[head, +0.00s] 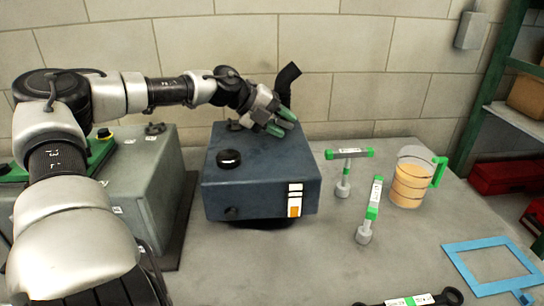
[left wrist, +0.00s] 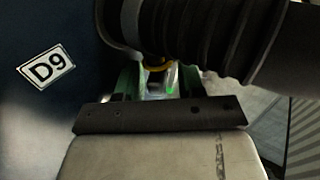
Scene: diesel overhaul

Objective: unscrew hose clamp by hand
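My left gripper (head: 281,121) has green fingertips and is at the back right top corner of the blue-grey box, beside a black hose (head: 288,82) that rises there. In the left wrist view, the ribbed hose (left wrist: 225,35) crosses the top right. My left gripper's green fingers (left wrist: 158,85) stand apart just below it. A yellow band (left wrist: 158,67), perhaps part of the hose clamp, and a small bright metal part show between the fingers. I cannot make out the clamp clearly, and contact is hidden. My right gripper is not in view.
The blue-grey box (head: 258,170) has a black cap on top. Two green-handled tools (head: 349,154) (head: 373,205), a jug of orange liquid (head: 408,184) and a blue frame (head: 462,268) are on the grey table to the right. A black tool (head: 410,301) lies at the front edge.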

